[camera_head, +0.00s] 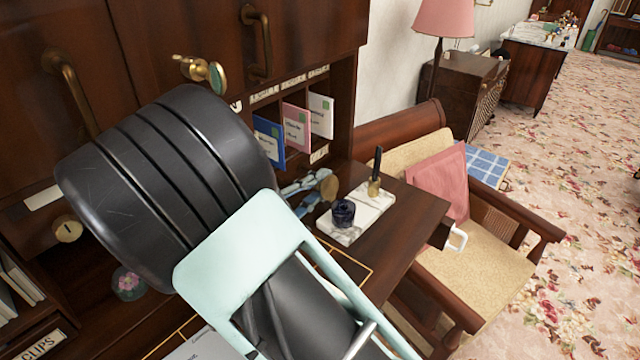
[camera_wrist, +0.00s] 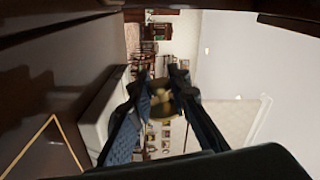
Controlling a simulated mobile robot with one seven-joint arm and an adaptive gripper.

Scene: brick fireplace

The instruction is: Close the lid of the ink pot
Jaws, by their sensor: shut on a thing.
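The ink pot (camera_head: 343,213) is a small dark blue pot, standing upright on a white marble stand (camera_head: 366,221) on the desk. A round brass-coloured piece, seemingly the pot's lid (camera_head: 329,187), is just up and left of the pot. My gripper (camera_head: 314,190) is shut on this lid, which also shows between the fingertips in the wrist view (camera_wrist: 161,104). The lid appears apart from the pot's mouth; the exact gap is hard to tell. My arm hides much of the desk on the left. I cannot make out the pot in the wrist view.
A dark pen in a brass holder (camera_head: 375,184) stands on the same marble stand. Letter slots with blue, pink and white cards (camera_head: 296,127) are behind. A wooden armchair (camera_head: 480,250) is right of the desk. A white cup (camera_head: 457,238) shows near the desk's right edge.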

